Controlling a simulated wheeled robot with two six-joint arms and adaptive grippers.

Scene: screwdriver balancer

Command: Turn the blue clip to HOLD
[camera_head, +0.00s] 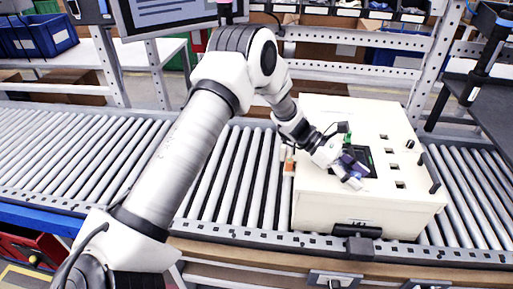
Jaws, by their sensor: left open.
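A cream-white box (335,208) sits on the roller conveyor at the right, with a dark recessed panel (371,158) and several small openings on its top. My left gripper (352,180) is over the left part of the box top, beside the dark panel, and is open. A small blue-purple part (354,163) shows right at the fingers. I cannot tell whether it is the blue clip or touches the fingers. Any HOLD marking is too small to read. A small green part (347,138) shows behind the wrist. My right gripper is not in view.
The roller conveyor (80,155) runs across the view, with bare rollers on both sides of the box. An orange part (289,161) is at the box's left side. A monitor (165,14) and a blue bin (45,35) are behind. A dark post (485,55) stands at right.

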